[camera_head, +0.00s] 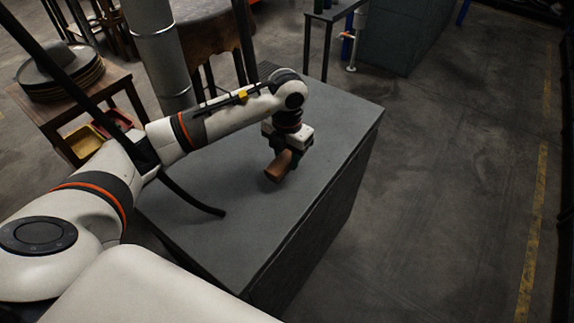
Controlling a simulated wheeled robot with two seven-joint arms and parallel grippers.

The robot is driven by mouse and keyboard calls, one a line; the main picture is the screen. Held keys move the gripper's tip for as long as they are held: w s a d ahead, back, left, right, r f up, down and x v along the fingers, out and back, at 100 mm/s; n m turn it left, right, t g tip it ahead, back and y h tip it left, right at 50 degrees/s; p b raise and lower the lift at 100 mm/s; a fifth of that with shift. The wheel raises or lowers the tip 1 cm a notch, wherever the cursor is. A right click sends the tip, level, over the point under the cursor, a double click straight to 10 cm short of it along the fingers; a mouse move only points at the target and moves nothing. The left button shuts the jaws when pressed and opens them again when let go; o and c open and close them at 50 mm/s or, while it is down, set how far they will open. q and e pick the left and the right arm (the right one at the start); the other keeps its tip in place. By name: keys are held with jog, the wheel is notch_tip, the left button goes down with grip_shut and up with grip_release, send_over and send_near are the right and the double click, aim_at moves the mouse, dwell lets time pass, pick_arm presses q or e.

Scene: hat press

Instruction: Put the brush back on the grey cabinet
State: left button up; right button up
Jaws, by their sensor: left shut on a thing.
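The grey cabinet (240,235) stands in the middle of the head view, with a broad flat top. My left arm reaches over it from the left. My left gripper (284,154) points down above the right part of the top and is shut on the brown brush (279,168). The gripper hides part of the brush. The brush is tilted, with its lower end close to the cabinet top; I cannot tell if it touches. My right gripper is out of view.
A wooden table (113,80) with stacked round plates (60,77) stands at the left. A metal pipe (163,55) rises behind the cabinet's left side. The cabinet top in front and the floor at the right are clear.

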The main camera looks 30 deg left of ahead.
aim_at(287, 165)
pick_arm(q)
notch_tip(287, 165, down, 4)
jog(key=shift+r, duration=0.1)
jog(key=shift+f, duration=0.2)
jog(key=o, duration=0.9)
jog(key=shift+r, duration=0.1)
jog(key=shift+r+p, duration=0.25)
jog(key=shift+p, duration=0.05)
notch_tip(287, 165, up, 12)
jog(key=shift+f+b, duration=0.1)
jog(key=shift+b, duration=0.7)
